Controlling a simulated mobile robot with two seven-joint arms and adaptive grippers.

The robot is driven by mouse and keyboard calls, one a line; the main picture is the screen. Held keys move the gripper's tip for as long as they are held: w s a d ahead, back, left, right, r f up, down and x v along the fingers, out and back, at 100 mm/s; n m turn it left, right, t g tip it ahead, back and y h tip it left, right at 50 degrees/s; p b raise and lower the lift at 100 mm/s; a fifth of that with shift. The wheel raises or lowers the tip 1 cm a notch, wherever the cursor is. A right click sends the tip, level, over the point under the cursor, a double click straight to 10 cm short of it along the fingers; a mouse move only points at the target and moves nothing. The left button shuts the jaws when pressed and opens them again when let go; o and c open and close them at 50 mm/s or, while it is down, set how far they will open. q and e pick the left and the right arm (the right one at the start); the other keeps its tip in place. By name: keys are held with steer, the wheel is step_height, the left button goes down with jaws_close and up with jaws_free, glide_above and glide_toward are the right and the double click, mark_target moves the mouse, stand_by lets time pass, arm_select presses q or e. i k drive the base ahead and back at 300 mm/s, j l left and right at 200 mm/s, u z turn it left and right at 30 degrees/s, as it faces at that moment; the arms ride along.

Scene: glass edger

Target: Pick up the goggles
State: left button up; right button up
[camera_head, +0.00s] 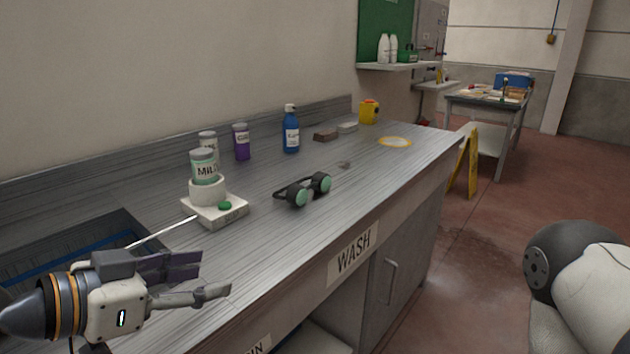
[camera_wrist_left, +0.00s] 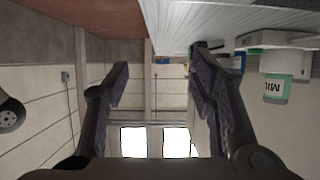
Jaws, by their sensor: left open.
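The goggles (camera_head: 304,189), dark with pale green round lenses and a black strap, lie on the grey bench top (camera_head: 285,232) near its front edge, above the WASH label. My left gripper (camera_head: 215,275) is open and empty at the lower left in the head view, to the left of the goggles and apart from them. In the left wrist view its two fingers (camera_wrist_left: 160,80) are spread with nothing between them. The goggles are hard to make out in that view. My right gripper is not in view; only part of my right arm shows at the lower right.
A white device (camera_head: 228,215) carrying a labelled jar (camera_head: 204,166) stands left of the goggles, with a thin rod beside it. A sink (camera_head: 75,245) is at the left. A purple jar (camera_head: 241,142) and blue bottle (camera_head: 291,132) stand behind. Bench around the goggles is clear.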

mark_target(297, 195)
steer(key=i+l, duration=0.2)
steer(key=i, duration=0.35)
steer(key=i+l, duration=0.25)
steer(key=i, duration=0.25)
